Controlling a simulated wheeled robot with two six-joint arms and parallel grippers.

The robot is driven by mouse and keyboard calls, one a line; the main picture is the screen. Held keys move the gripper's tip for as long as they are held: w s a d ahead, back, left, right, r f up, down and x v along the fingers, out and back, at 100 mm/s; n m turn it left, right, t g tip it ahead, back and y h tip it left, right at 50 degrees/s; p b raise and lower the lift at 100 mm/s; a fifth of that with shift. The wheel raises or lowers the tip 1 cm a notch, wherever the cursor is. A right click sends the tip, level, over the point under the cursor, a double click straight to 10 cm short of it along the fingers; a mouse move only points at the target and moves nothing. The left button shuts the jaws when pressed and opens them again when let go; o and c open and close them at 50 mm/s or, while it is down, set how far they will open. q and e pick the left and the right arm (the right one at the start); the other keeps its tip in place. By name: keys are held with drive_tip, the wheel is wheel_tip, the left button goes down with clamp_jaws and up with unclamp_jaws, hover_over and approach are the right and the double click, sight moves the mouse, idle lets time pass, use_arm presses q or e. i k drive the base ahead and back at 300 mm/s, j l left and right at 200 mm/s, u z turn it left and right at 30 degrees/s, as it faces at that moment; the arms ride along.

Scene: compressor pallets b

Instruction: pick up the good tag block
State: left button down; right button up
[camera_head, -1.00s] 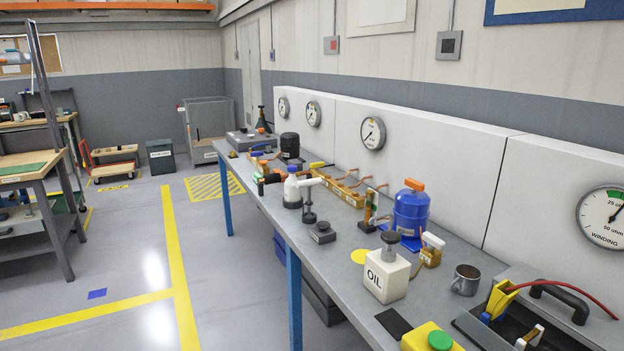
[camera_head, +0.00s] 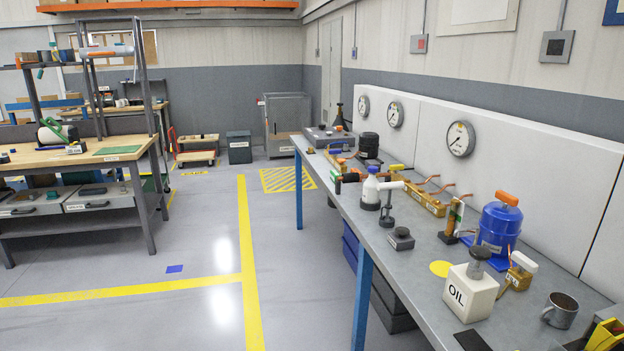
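No block is plainly readable as the good tag block in this view. Several small items farther along the bench are too small to identify. Neither of my grippers is in view.
The oil bottle (camera_head: 469,293), a metal mug (camera_head: 560,310) and a yellow container (camera_head: 605,336) stand at the bench's near end. A wooden workbench (camera_head: 40,160) with drawers stands at the left.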

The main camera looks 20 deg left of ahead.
sight(333, 174)
drive_tip(key=u, duration=0.55)
drive_tip(key=z, duration=0.25)
drive_tip(key=i+j+z, duration=0.2)
drive_tip(key=z, duration=0.15)
drive_tip(key=i+j+z, duration=0.5)
drive_tip(key=j+z, duration=0.2)
drive_tip(key=i+j+z, duration=0.1)
drive_tip(key=j, duration=0.3)
drive_tip(key=i+j, duration=0.2)
drive_tip(key=j, duration=0.25)
drive_tip(key=i+j+z, duration=0.15)
drive_tip(key=j, duration=0.25)
drive_tip(key=i+j+z, duration=0.1)
drive_tip(key=j, duration=0.35)
drive_tip(key=i+j, duration=0.15)
drive_tip(key=j, duration=0.3)
drive_tip(key=i+z, duration=0.05)
